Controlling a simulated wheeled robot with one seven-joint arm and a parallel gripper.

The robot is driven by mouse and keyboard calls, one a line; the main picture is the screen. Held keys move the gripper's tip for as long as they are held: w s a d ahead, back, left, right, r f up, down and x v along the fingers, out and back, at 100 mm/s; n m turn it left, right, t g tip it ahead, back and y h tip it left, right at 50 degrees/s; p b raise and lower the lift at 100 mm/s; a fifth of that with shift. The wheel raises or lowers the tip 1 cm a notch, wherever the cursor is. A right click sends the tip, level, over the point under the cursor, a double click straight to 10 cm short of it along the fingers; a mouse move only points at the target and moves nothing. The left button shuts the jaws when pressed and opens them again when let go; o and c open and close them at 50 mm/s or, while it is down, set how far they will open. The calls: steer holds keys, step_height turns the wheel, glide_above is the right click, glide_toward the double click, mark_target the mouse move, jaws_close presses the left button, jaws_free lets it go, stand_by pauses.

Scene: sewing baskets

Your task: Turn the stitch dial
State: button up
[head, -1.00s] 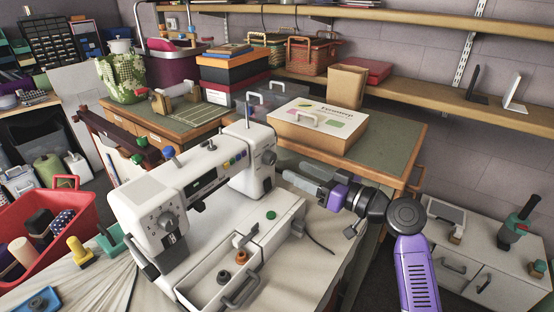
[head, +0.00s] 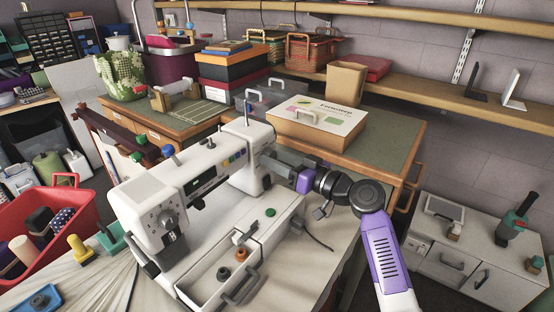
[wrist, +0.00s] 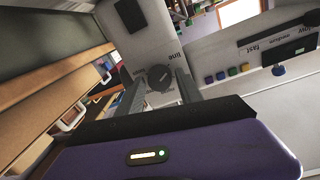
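The white sewing machine (head: 215,165) stands on the table. A round dark dial (wrist: 160,78) on its right end panel shows in the wrist view, with small lettering beside it. My gripper (head: 268,160) is at that right end, and its fingertips and the dial are hard to make out in the head view. In the wrist view my gripper (wrist: 161,78) has its two fingers apart, one on each side of the dial, with narrow gaps between; I see no clear contact. Another grey dial (head: 165,218) is on the machine's left front. I cannot tell which is labelled stitch.
Coloured buttons (wrist: 233,73) line the machine's front. A white tray (head: 215,280) with spools lies in front of it. A cardboard box (head: 318,125) stands on the green-topped table behind my gripper. A red basket (head: 60,200) is at the left.

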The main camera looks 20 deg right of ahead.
jaws_close()
steer(key=shift+m, duration=0.3)
steer(key=m+p, duration=0.2)
steer(key=m, duration=0.3)
steer(key=shift+r, duration=0.15)
steer(key=m+p, duration=0.2)
steer(key=m, duration=0.3)
steer(key=shift+d+m+g+p, duration=0.1)
steer(key=shift+m+g+p, duration=0.2)
steer(key=shift+p, duration=0.1)
steer(key=shift+o, duration=1.9)
jaws_free()
